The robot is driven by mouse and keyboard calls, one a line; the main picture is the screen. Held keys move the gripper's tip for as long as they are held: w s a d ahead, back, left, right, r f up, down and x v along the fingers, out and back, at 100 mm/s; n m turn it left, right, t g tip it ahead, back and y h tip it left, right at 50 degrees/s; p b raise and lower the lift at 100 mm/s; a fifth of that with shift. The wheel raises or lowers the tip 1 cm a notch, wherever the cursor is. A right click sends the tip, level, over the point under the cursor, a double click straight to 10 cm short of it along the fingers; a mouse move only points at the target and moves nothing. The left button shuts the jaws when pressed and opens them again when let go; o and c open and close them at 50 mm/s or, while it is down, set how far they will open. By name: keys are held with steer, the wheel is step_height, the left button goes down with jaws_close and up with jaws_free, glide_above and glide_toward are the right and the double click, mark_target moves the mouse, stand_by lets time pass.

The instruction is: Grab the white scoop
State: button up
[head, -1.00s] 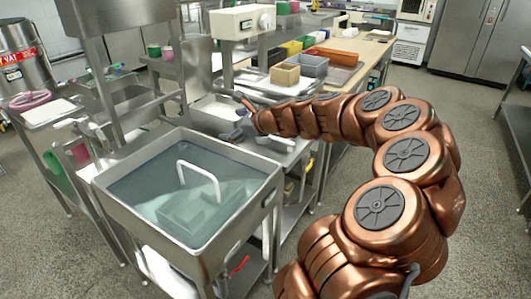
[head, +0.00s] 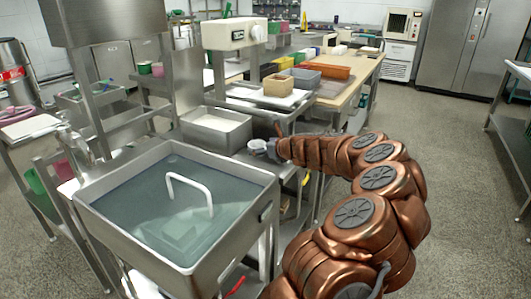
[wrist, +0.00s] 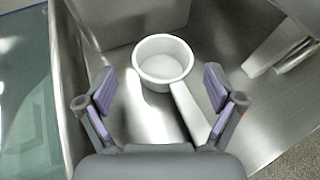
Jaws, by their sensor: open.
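The white scoop (wrist: 163,62) is a round cup with a straight handle running toward the lower right in the wrist view. It rests on a bare metal surface. My gripper (wrist: 160,94) is open, with its purple-padded fingers spread to the left and right. The cup lies just beyond the fingertips, and the handle reaches back between the fingers, closer to the right one. No contact is visible. In the head view, my gripper (head: 263,147) is small beside a metal bin, and the scoop is hard to tell apart from it.
A water-filled metal basin (head: 100,222) with a white handle stands at front left. A wooden box (head: 278,86) and a grey tray (head: 303,79) sit farther back.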

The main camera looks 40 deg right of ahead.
mark_target(253, 145)
steer(key=shift+d+b+x, duration=0.2)
steer(key=shift+b+x, duration=0.35)
steer(key=shift+x, duration=1.65)
steer(key=shift+c, duration=0.2)
steer(key=c, duration=1.2)
steer(key=shift+r, duration=0.1)
